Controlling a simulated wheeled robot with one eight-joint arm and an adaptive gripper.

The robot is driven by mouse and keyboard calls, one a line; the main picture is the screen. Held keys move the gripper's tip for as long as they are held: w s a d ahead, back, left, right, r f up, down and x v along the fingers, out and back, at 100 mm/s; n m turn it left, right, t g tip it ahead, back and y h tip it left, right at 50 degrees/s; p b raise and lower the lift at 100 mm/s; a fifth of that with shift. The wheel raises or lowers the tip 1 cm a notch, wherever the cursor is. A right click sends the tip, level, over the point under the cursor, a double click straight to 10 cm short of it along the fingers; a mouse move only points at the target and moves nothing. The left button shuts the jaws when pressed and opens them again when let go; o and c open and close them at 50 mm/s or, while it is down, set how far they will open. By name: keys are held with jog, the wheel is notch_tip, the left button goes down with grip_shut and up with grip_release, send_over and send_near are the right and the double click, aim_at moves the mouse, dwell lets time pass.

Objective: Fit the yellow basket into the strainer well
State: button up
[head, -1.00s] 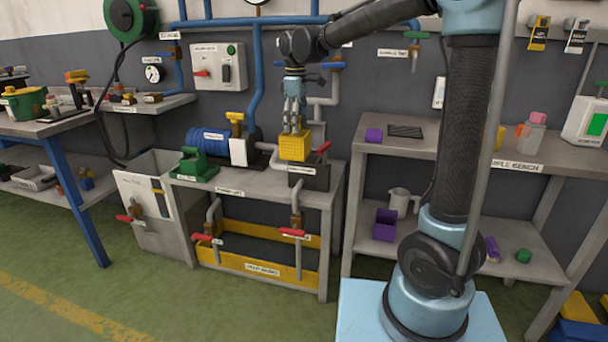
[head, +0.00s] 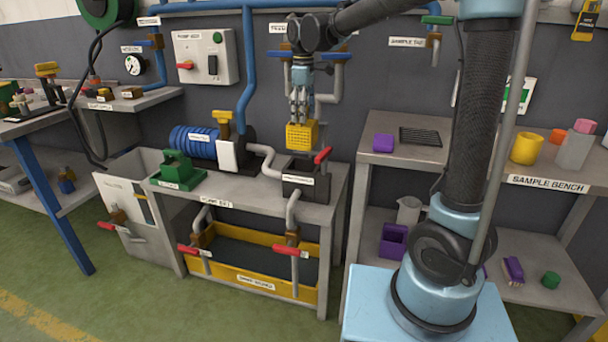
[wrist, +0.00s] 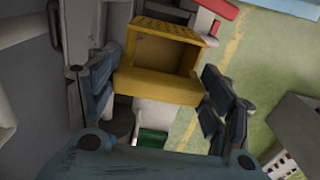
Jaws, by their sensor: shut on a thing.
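My gripper (head: 301,118) points down and is shut on the yellow basket (head: 301,136), a small box with perforated walls. In the wrist view the basket (wrist: 168,90) sits between my blue fingers (wrist: 163,62), its open side facing the camera. The strainer well appears to be the dark open-topped box (head: 306,186) at the right end of the pump bench. In the head view the basket hangs just above the well's back rim, apart from it. Its exact depth over the opening cannot be told. The well's inside is mostly hidden.
A red-handled valve (head: 322,156) rises at the well's right side. A grey pipe (head: 262,158) joins the well to the blue pump (head: 194,141) on the left. A blue pipe (head: 246,70) runs down the wall behind. The sample bench (head: 470,170) stands to the right.

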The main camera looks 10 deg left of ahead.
aim_at(303, 144)
notch_tip(303, 144, down, 12)
jog(key=shift+s+a+r, duration=0.1)
jog(key=c, duration=0.4)
jog(key=shift+o, duration=0.2)
jog(key=shift+a+f, duration=0.1)
jog(key=shift+f, duration=2.55)
jog(key=o, duration=1.9)
jog(key=shift+c, duration=0.2)
jog(key=shift+o, duration=0.9)
jog(key=shift+r, duration=0.1)
